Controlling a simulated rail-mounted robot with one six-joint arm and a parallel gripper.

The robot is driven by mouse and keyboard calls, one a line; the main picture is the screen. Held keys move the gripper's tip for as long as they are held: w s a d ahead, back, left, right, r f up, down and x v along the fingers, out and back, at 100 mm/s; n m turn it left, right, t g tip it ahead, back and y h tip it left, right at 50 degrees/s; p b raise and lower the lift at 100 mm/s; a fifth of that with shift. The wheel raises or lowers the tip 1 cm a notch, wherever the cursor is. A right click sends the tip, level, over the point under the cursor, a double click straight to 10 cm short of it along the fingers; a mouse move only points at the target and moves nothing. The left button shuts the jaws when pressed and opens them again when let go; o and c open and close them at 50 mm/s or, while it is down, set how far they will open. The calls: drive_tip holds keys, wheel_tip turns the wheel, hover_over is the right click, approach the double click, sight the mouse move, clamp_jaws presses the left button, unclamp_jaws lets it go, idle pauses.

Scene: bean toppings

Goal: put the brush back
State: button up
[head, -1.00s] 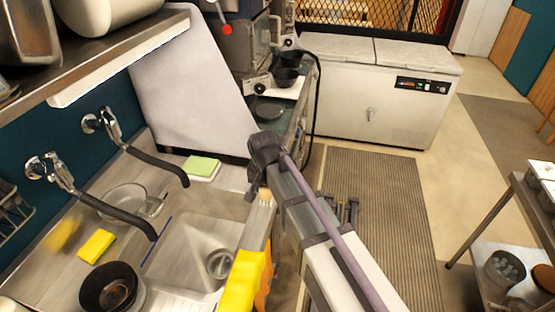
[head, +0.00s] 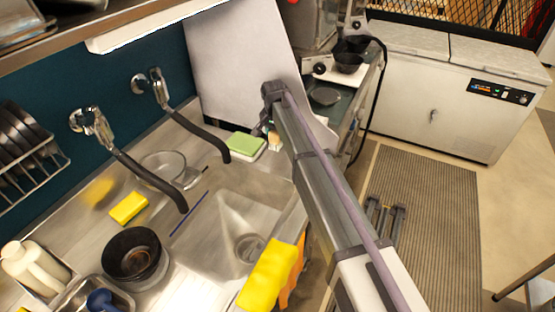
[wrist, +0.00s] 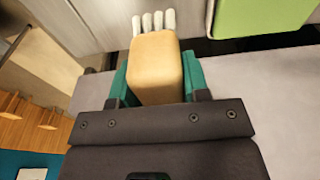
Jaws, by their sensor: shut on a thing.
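The brush has a tan wooden block (wrist: 155,68) and white bristle tufts (wrist: 153,21). My gripper (wrist: 156,80) is shut on the block, with a teal finger on each side and the bristles pointing away from the wrist. In the head view the brush (head: 274,141) shows small below my gripper (head: 267,127), just right of a green sponge (head: 246,143) on a white holder at the back of the sink counter. The green sponge also shows at the top right of the wrist view (wrist: 265,14). I cannot tell whether the brush touches anything.
A leaning grey panel (head: 235,70) stands behind the sponge. The sink basin (head: 232,232) lies in front, with two black-spouted taps (head: 150,182) at left. A glass bowl (head: 163,168), yellow sponge (head: 128,207), dark bowls (head: 133,255) and yellow cloth (head: 268,272) are around it.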

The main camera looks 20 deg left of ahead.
drive_tip(key=shift+f+b, duration=2.85)
drive_tip(key=shift+f, duration=1.05)
drive_tip(key=shift+c, duration=0.3)
drive_tip(key=o, duration=0.9)
drive_tip(key=shift+r, duration=0.1)
drive_tip(key=r+p, duration=0.4)
drive_tip(key=s+r+p, duration=0.1)
drive_tip(key=r+p, duration=0.7)
drive_tip(key=shift+s+r+p, duration=0.2)
drive_tip(key=shift+r+p, duration=0.1)
drive_tip(key=shift+p, duration=0.05)
drive_tip(key=shift+a+f, duration=0.1)
drive_tip(key=shift+f, duration=0.1)
